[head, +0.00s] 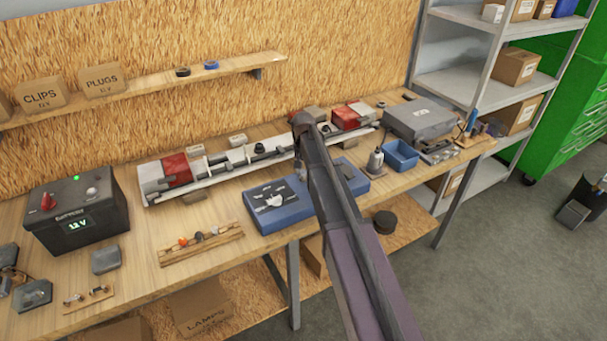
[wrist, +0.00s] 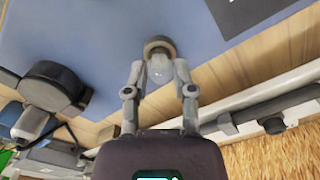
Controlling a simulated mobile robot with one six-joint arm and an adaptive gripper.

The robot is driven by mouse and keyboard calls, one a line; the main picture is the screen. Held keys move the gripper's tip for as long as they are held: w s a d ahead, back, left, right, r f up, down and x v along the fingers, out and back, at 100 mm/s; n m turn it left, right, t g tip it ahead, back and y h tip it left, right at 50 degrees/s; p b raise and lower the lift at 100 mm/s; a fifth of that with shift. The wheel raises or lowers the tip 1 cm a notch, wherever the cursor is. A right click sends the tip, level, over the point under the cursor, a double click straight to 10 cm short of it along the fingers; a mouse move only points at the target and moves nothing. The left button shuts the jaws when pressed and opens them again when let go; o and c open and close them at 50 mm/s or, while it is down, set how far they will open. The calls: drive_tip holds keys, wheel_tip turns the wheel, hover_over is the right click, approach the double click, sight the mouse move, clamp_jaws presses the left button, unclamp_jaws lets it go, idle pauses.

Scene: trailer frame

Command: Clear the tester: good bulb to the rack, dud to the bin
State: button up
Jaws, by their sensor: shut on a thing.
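My gripper (wrist: 160,78) is shut on a small bulb (wrist: 159,66) with clear glass and a brownish round collar, in the wrist view. Behind it lies a blue surface with a dark patch, like the blue case (head: 255,223) on the bench. In the head view my own arm hides the gripper and the bulb. A wooden strip (head: 190,256) holds several small bulbs, one orange. A smaller strip (head: 75,306) with small bulbs lies at the front left. An open blue bin (head: 401,155) stands right of my arm. I cannot tell which thing is the tester, or whether the bulb is good.
A black battery box (head: 80,215) with a green light stands at the left. A long white light bar (head: 225,170) with red ends lies along the back. A grey case (head: 420,119) and a small bottle (head: 375,160) stand at the right.

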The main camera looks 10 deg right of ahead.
sight(304, 170)
drive_tip(key=shift+r+p, duration=2)
drive_tip(key=shift+r, duration=0.1)
drive_tip(key=shift+r, duration=0.25)
drive_tip(key=shift+f+b, duration=0.6)
drive_tip(key=shift+f, duration=0.3)
drive_tip(key=shift+s, duration=0.15)
